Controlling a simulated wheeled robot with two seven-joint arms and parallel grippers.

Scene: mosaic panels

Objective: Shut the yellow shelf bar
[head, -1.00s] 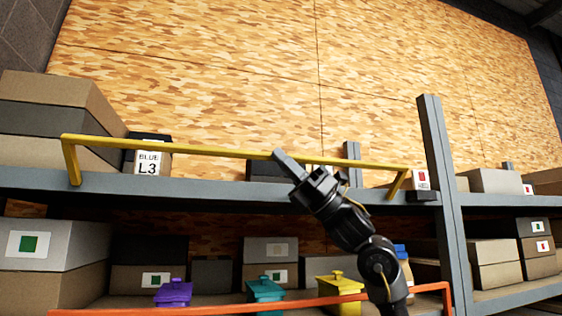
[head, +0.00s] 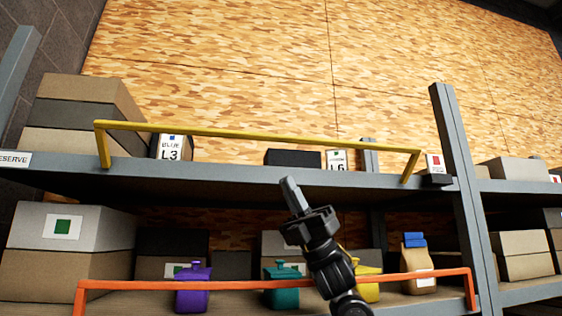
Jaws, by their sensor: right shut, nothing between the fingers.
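The yellow shelf bar (head: 260,136) runs along the front of the upper shelf (head: 225,178). It stands raised above the shelf edge, with an end arm at the left and another at the right. My right gripper (head: 290,186) is shut and empty, pointing up just below the upper shelf's front edge in the picture. It is below the bar and apart from it. My left gripper is not in view.
An orange bar (head: 130,284) crosses the lower shelf, with purple (head: 193,290), teal (head: 283,276) and yellow (head: 368,285) containers behind it. Boxes (head: 75,105) stand on the upper shelf at left. A grey post (head: 462,190) rises at the right.

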